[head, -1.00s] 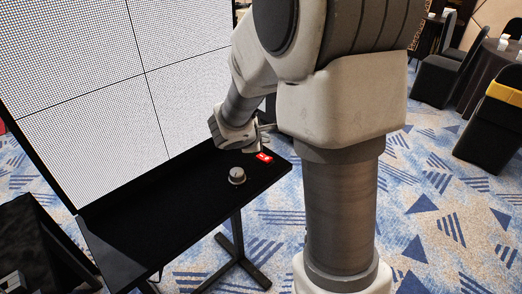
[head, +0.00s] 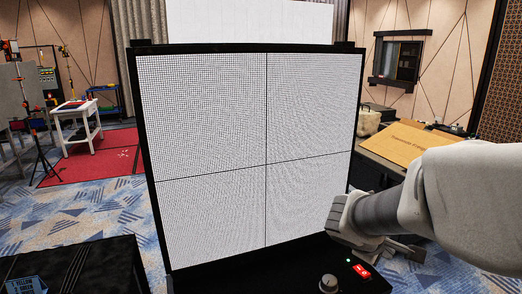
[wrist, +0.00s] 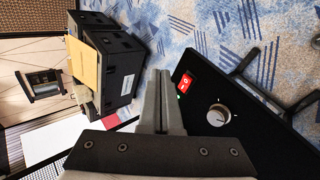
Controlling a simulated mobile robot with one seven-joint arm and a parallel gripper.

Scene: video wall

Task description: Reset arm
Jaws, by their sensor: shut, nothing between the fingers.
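My arm comes in from the right in the head view. My gripper (wrist: 158,75) is shut and empty in the wrist view, its two fingers together. In the head view its end is above the right part of the black console shelf (head: 215,282). A red switch (head: 362,270) and a grey round knob (head: 328,283) sit on the shelf below it. A small green light shows by the switch. The wrist view also shows the switch (wrist: 185,84) and the knob (wrist: 218,115), to the right of the fingers and apart from them.
The video wall (head: 250,150) stands behind the shelf, its four panels lit white. A cardboard sheet (head: 408,143) lies on dark cases at the right. A white table (head: 75,125) stands on a red mat at the left. A black table (head: 75,268) is at the lower left.

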